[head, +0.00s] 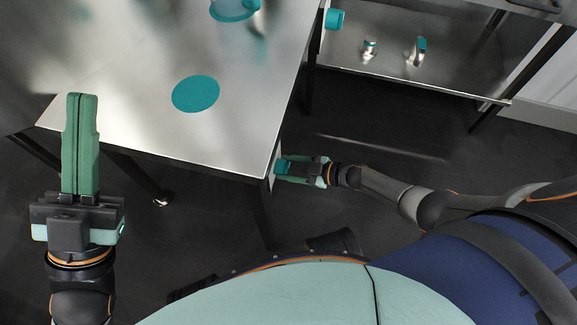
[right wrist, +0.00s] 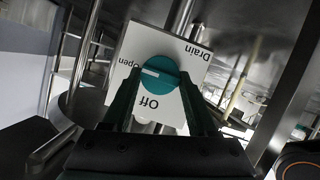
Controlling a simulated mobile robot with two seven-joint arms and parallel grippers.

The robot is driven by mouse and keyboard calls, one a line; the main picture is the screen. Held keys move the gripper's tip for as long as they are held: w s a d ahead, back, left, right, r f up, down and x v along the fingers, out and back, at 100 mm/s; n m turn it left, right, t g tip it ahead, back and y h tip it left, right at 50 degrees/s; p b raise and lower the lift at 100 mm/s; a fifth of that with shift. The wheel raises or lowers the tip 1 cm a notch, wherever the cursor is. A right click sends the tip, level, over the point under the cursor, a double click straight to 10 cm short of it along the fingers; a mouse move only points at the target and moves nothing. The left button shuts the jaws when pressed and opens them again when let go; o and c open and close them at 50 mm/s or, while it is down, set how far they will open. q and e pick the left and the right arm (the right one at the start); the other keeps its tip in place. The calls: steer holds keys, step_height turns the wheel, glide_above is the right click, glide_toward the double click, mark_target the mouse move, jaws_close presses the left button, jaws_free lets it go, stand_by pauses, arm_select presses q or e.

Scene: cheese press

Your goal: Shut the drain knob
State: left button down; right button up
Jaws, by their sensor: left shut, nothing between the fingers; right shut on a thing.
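The drain knob (right wrist: 160,78) is a round teal dial on a white plate (right wrist: 186,50) marked Drain, Open and Off in the right wrist view. Its white mark lies on the side toward the word Open. In the head view the knob (head: 281,167) sits at the table's near right corner. My right gripper (head: 300,170) is shut on it; in the right wrist view its dark green fingers (right wrist: 160,98) lie on either side of the dial.
The steel table (head: 130,120) carries a flat teal disc (head: 195,94) and a teal-based object (head: 234,9) at the back. Another teal knob (head: 335,19) shows at the top. A lower steel shelf (head: 460,88) holds small metal fittings. Dark floor lies between.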

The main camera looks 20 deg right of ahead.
steer(key=shift+c, duration=0.5)
steer(key=shift+s+n, duration=0.1)
steer(key=shift+n, duration=0.2)
steer(key=shift+s+a+f+n+t+h, duration=0.1)
steer(key=shift+n+t+h, duration=0.2)
steer(key=shift+n+t, duration=0.6)
steer(key=shift+s+f+n+t+h, duration=0.1)
steer(key=shift+n+t+h, duration=0.35)
steer(key=shift+n, duration=0.75)
steer(key=shift+t+y, duration=0.25)
steer(key=o, duration=1.4)
steer(key=shift+w, duration=0.1)
steer(key=shift+c, duration=0.2)
